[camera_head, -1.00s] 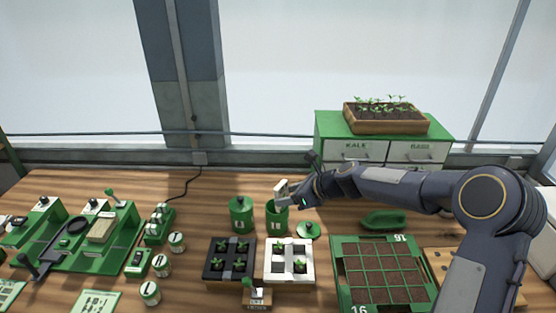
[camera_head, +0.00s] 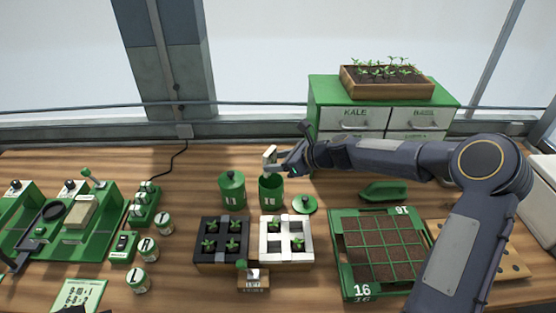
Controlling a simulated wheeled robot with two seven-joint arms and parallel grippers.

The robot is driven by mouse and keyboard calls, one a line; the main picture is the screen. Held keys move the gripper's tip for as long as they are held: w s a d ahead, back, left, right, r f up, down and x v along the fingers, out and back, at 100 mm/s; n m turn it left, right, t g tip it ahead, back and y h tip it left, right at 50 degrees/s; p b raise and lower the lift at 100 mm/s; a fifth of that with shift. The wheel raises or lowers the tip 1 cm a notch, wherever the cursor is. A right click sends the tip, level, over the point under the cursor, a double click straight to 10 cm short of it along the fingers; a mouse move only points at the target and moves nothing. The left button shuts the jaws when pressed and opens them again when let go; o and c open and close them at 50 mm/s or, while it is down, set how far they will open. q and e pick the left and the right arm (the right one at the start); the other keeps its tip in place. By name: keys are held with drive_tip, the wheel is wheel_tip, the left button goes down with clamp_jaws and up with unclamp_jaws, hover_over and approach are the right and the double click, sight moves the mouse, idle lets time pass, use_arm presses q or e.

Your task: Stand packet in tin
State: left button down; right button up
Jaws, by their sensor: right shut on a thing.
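A small pale packet (camera_head: 270,155) is held in my right gripper (camera_head: 283,165), whose jaws are shut on it. The packet is above the mouth of an open green tin (camera_head: 271,192) and looks slightly tilted. The tin stands upright on the wooden bench, and its inside looks dark. I cannot tell whether the packet's lower end is inside the rim.
A closed green tin (camera_head: 231,191) stands left of the open one. Black (camera_head: 222,265) and white (camera_head: 286,264) seedling trays sit in front. A drawer cabinet (camera_head: 348,98) stands behind.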

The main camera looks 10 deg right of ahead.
drive_tip(key=shift+f+b, duration=1.75)
drive_tip(key=shift+f, duration=0.7)
drive_tip(key=o, duration=1)
drive_tip(key=shift+o, duration=0.2)
drive_tip(key=b+v, duration=0.1)
drive_tip(key=v, duration=0.6)
drive_tip(key=shift+s+d+r, duration=0.25)
